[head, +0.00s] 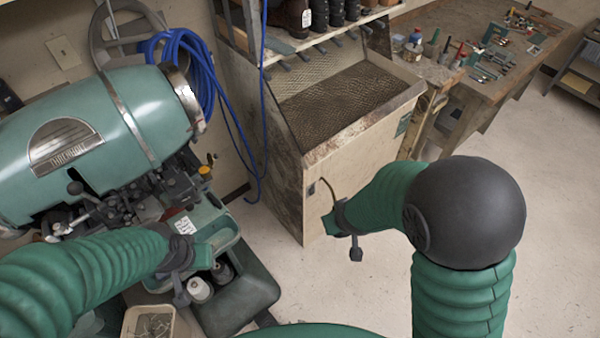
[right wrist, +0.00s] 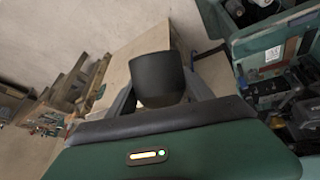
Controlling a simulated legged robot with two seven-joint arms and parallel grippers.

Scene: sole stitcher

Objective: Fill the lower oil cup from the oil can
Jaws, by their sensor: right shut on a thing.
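My right gripper (head: 350,238) is in front of the wooden cabinet, mostly seen from behind. In the right wrist view a dark, slightly tapered round body, apparently the oil can (right wrist: 158,78), sits between the fingers of that gripper (right wrist: 165,95). The green stitcher (head: 110,130) stands at the left. A small amber part (head: 205,172) shows on its right side; I cannot tell whether it is the lower oil cup. My left gripper (head: 182,288) is low at the stitcher's front; its jaws are unclear.
A green tray (head: 222,238) and white spool (head: 199,290) are beside my left gripper. A bin of small parts (head: 150,325) is at the bottom edge. The wooden cabinet (head: 345,145) stands behind my right gripper. A tool bench (head: 500,60) is at the back right; the right floor is clear.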

